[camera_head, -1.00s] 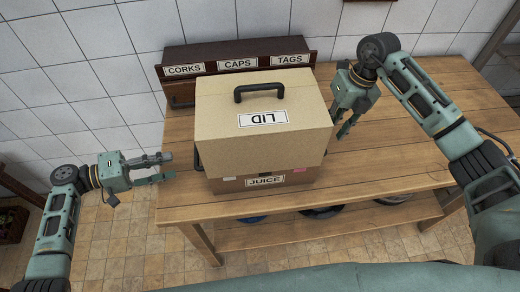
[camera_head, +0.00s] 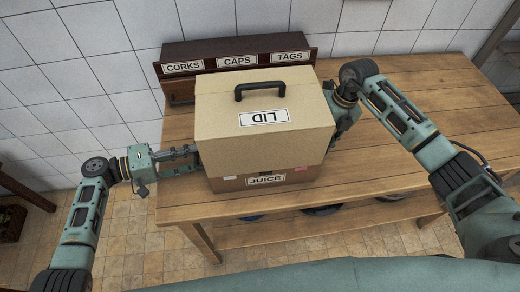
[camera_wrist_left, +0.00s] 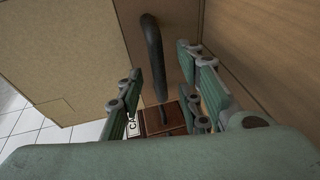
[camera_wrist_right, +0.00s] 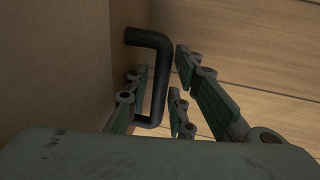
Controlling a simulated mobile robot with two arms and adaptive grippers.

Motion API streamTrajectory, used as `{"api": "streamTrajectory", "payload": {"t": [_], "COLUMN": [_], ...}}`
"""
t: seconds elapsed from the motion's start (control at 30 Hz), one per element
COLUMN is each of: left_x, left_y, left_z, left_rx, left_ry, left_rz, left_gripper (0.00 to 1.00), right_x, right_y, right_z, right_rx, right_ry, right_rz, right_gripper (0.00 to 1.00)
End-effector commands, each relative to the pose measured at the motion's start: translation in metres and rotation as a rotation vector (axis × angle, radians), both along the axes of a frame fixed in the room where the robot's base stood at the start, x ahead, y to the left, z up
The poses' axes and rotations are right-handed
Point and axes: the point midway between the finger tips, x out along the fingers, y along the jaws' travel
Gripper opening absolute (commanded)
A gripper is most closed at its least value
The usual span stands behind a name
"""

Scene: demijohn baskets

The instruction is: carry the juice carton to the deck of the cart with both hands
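The juice carton (camera_head: 232,184) is a brown box labelled JUICE near the table's front edge. A large tan lid (camera_head: 225,135), its LID label upside down and a black handle on top, sits over it. My left gripper (camera_head: 190,160) is at the carton's left side. In the left wrist view its open fingers are on either side of a black side handle (camera_wrist_left: 153,48). My right gripper (camera_head: 340,122) is at the right side, partly hidden by the lid. In the right wrist view its open fingers straddle another black handle (camera_wrist_right: 161,75). The cart's deck cannot be made out.
A dark organiser (camera_head: 238,50) labelled CORKS, CAPS and TAGS stands behind the lid against the tiled wall. The wooden table (camera_head: 420,110) is bare to the right. Dark round items show on its lower shelf.

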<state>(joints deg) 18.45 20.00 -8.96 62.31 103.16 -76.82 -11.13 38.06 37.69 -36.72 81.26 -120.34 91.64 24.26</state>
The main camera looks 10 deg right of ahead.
Motion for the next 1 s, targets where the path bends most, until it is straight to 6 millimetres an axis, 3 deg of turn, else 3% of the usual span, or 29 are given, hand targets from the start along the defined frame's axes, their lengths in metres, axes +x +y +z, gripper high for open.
{"api": "streamTrajectory", "payload": {"t": [0.27,0.4,1.0], "left_x": [-0.0003,-0.0003,0.0011], "left_y": [-0.0001,0.0000,-0.0002], "left_z": [0.0001,0.0001,0.0076], "left_rx": [-0.001,-0.001,-0.006], "left_ry": [0.000,0.000,-0.005], "left_rz": [-0.001,-0.001,0.000], "left_gripper": [0.13,0.01,0.00], "right_x": [-0.0003,-0.0002,0.0016], "right_y": [-0.0001,-0.0001,0.0002], "right_z": [0.0002,0.0002,0.0068], "right_rx": [0.000,0.000,0.002], "right_ry": [0.001,0.001,-0.005], "right_rz": [0.000,0.000,0.000], "right_gripper": [0.01,0.00,0.00]}}
